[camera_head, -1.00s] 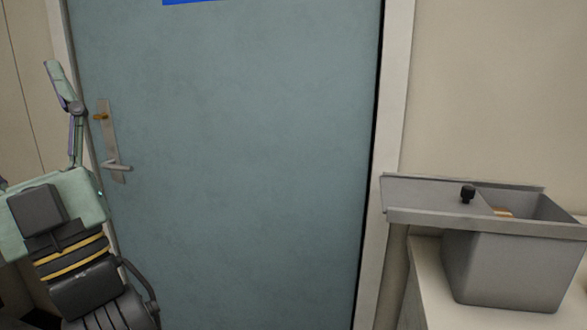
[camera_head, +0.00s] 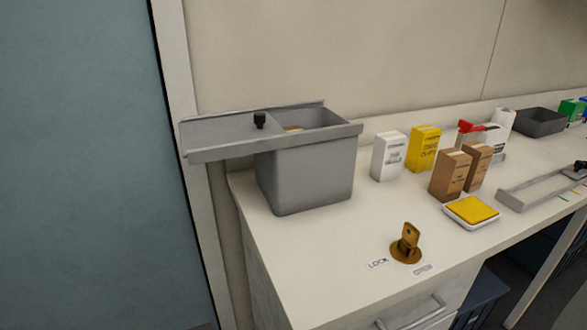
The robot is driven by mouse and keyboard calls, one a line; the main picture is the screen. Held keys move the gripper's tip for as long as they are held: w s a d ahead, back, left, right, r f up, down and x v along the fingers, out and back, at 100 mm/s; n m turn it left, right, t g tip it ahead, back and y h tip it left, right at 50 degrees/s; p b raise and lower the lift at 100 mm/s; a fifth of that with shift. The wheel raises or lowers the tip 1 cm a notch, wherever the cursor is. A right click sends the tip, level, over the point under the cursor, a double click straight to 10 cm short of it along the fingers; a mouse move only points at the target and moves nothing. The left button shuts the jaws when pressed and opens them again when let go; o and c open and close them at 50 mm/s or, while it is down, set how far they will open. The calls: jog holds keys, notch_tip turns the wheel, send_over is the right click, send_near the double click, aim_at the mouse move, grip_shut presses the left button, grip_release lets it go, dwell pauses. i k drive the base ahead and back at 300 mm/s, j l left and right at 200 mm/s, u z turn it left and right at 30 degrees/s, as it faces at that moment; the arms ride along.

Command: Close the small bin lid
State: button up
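The small grey bin (camera_head: 307,177) stands at the left end of the white counter in the head view. Its flat sliding lid (camera_head: 222,134) is slid to the left in its rails and overhangs the bin's left side. A black knob (camera_head: 260,120) stands on the lid near its right end. The right part of the bin's top is open, and a bit of something tan (camera_head: 293,130) shows inside. My gripper is not in view now.
The counter (camera_head: 300,245) holds a brass key in a lock (camera_head: 406,243), a white box (camera_head: 389,156), a yellow box (camera_head: 424,149), brown boxes (camera_head: 451,175) and a yellow-topped pad (camera_head: 471,211). A blue-grey door (camera_head: 80,160) is at left.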

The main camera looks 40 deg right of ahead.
aim_at(204, 133)
jog(key=i+j+z, duration=0.15)
jog(key=i, duration=0.25)
jog(key=i+j+z, duration=0.2)
jog(key=i+j, duration=0.1)
jog(key=i, duration=0.1)
